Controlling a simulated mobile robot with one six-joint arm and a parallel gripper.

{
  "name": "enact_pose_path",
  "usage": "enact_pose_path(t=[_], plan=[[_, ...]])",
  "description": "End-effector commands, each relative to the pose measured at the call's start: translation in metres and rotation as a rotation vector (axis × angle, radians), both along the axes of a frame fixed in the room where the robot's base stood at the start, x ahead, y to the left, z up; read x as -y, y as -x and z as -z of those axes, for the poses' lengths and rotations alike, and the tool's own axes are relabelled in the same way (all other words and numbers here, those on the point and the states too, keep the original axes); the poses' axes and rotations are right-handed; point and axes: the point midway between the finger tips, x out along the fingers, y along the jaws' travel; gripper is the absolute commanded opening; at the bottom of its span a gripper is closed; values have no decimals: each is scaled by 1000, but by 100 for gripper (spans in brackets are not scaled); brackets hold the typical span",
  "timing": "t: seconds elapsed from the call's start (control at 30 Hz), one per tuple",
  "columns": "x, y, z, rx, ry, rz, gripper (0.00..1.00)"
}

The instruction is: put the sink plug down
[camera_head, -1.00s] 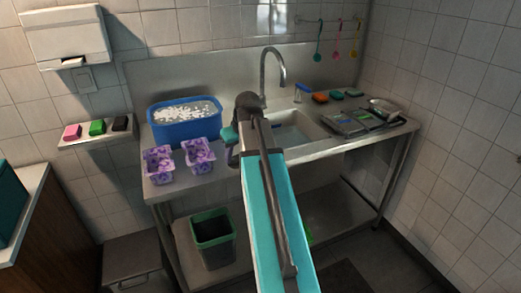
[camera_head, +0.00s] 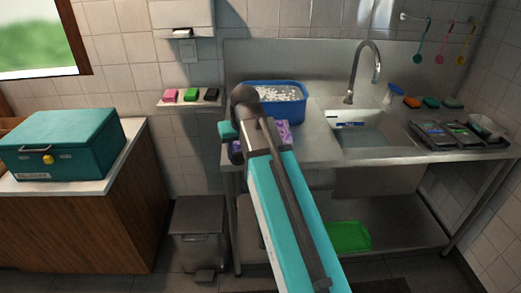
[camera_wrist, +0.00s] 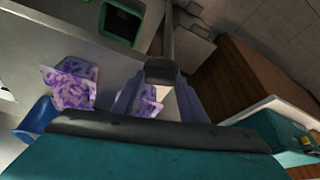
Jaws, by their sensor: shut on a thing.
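My gripper (camera_wrist: 158,84) shows in the wrist view with its two pale fingers closed around a small dark grey piece, which appears to be the sink plug (camera_wrist: 160,71). In the head view my gripper (camera_head: 236,152) is over the left end of the steel sink counter (camera_head: 318,146), mostly behind my own arm. The sink basin (camera_head: 372,140) is to the right of my gripper, under the tap (camera_head: 364,70).
A blue tub (camera_head: 290,107) of white pieces stands behind my gripper. Sponges (camera_head: 431,102) and a dark tray (camera_head: 462,139) are at the right. A teal box (camera_head: 62,143) sits on the left cabinet. Bare counter lies left of the basin.

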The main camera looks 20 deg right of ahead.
Motion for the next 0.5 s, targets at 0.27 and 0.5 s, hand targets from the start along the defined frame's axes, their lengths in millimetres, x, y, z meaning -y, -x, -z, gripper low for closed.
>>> enact_pose_path(t=[0.27, 0.5], plan=[[-43, -3, -2, 5, -1, -17, 16], [-46, -3, -2, 5, -1, -17, 16]])
